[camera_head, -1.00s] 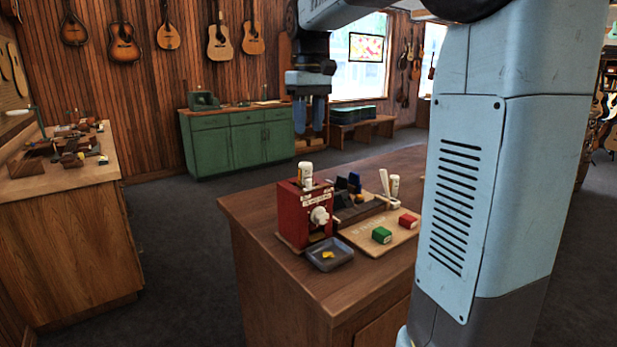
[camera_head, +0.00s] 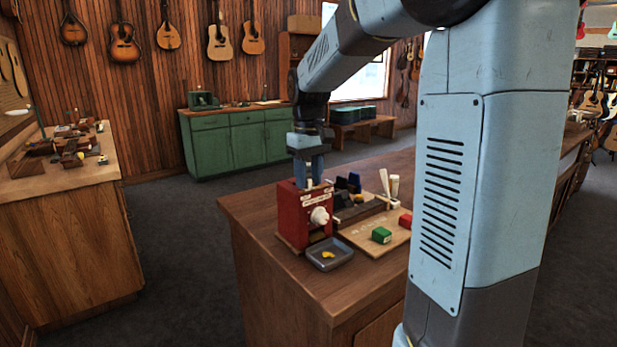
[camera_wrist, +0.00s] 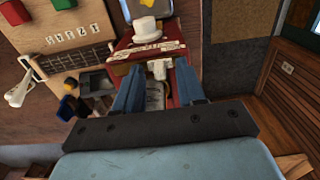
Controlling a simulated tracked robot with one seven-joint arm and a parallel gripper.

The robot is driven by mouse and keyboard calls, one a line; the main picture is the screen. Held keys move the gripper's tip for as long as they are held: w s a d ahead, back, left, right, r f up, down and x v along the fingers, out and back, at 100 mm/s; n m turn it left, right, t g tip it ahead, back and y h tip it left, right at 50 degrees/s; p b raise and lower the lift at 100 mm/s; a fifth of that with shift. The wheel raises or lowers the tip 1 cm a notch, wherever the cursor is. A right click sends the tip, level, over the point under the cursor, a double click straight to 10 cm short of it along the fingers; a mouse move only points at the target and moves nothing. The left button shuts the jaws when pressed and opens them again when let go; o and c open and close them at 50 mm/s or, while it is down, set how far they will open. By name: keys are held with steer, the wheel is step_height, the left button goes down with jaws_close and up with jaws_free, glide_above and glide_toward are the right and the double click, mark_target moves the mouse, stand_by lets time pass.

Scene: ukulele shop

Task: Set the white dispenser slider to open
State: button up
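The red dispenser box (camera_head: 292,215) stands at the near left corner of the wooden counter, with a large white knob (camera_head: 319,215) on its front. In the wrist view the red box (camera_wrist: 186,82) shows from above, with its white knob (camera_wrist: 145,27) at the top. A small white piece (camera_wrist: 160,68), which looks like the slider, sits by a lettered strip on top. My gripper (camera_head: 306,184) points down just above the box. In the wrist view my gripper (camera_wrist: 158,76) is open, fingers on either side of the white piece; I cannot tell whether they touch it.
A grey tray (camera_head: 330,254) with a yellow piece sits before the box. A wooden board (camera_head: 366,240) with green (camera_head: 381,235) and red (camera_head: 405,221) blocks lies to the right. A dark divided holder (camera_head: 358,210) stands close beside the box. The counter's left edge is near.

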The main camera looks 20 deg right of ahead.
steer(key=shift+f, duration=0.2)
jaws_close()
stand_by(0.3)
stand_by(0.3)
